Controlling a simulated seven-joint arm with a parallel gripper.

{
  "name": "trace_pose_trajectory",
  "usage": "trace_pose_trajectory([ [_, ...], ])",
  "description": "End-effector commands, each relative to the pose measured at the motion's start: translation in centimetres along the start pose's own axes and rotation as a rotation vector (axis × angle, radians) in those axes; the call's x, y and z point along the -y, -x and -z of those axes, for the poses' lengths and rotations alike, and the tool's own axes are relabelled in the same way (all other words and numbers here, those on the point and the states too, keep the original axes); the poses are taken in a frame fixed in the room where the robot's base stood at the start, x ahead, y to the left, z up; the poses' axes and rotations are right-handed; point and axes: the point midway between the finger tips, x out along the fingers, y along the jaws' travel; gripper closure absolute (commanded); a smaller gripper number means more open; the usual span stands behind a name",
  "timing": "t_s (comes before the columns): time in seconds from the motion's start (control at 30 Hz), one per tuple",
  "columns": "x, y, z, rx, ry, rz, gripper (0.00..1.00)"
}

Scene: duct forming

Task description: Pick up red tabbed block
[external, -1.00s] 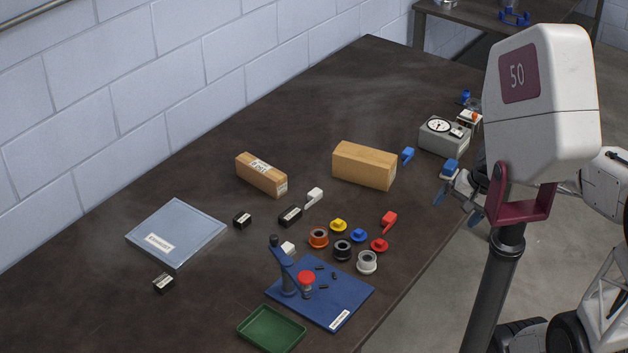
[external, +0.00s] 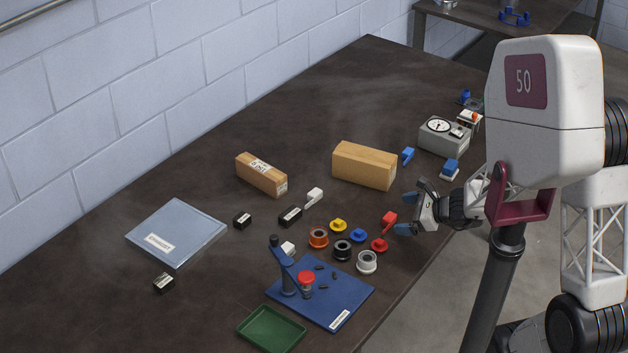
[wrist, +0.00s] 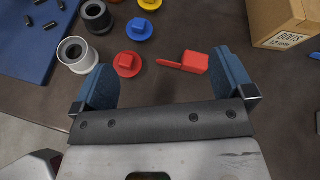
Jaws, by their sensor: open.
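The red tabbed block (external: 389,219) lies on the dark table near its right edge. It is a small red box with a thin tab, and the tab points left in the wrist view (wrist: 195,62). My gripper (external: 412,207) is open and empty just right of the block in the external view. In the wrist view my gripper (wrist: 167,80) has its blue fingers spread wide, with the block ahead between them, closer to the right finger. No contact with the block shows.
A red flanged button (wrist: 127,64) lies left of the block, with a blue one (wrist: 139,30) beyond. White (wrist: 77,54) and black rings sit further left. A cardboard box (external: 364,166) stands behind the block. A blue mat (external: 350,303) with a small press lies in front.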

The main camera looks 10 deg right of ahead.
Motion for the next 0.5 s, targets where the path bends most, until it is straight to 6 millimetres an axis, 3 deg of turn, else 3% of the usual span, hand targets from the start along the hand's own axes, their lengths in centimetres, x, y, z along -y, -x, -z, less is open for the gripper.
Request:
trace_pose_trajectory([
  [0.23, 1.3, -2.3, 4.1, 0.020, -0.254, 0.131, 0.00],
  [0.5, 1.7, -2.9, 5.5, 0.027, -0.336, 0.178, 0.00],
])
